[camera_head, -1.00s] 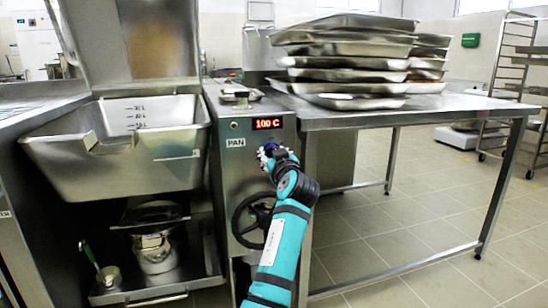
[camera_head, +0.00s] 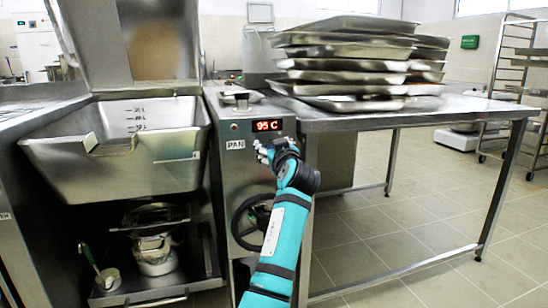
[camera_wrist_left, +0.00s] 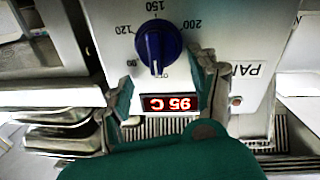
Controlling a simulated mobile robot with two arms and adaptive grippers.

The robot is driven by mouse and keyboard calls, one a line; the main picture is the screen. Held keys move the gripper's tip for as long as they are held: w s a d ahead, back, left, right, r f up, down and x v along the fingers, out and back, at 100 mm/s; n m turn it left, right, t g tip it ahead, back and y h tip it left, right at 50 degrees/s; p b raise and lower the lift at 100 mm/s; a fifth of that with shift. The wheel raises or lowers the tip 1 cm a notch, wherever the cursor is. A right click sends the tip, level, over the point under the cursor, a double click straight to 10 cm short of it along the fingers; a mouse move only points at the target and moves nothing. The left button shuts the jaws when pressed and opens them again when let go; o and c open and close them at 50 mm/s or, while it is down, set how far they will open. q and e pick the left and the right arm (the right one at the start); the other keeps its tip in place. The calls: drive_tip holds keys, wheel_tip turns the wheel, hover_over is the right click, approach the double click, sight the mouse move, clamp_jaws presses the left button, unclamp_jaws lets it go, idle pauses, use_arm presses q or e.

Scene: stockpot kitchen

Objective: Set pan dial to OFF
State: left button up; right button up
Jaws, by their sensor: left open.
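The pan dial (camera_wrist_left: 157,45) is a round blue knob in the left wrist view, which sees the panel upside down. Its white pointer line points down in that picture, close to the OFF mark and slightly to its left, on the side of the lowest number. The red display (camera_wrist_left: 171,103) reads 95 C; it also shows in the head view (camera_head: 267,125). My left gripper (camera_wrist_left: 165,72) is open, its fingers to either side of the dial's lower part and the display. I cannot tell whether they touch the knob. In the head view my left gripper (camera_head: 266,149) hides the dial. My right gripper is out of view.
A black handwheel (camera_head: 250,222) sits below my gripper on the same panel. The tilting steel pan (camera_head: 110,165) is to the left. A steel table (camera_head: 430,110) with stacked trays (camera_head: 350,65) stands to the right. Tiled floor beneath is open.

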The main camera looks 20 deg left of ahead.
sight(271, 118)
use_arm(q)
wheel_tip(271, 118, up, 7)
idle(0.3)
drive_tip(key=shift+s+d, duration=0.1)
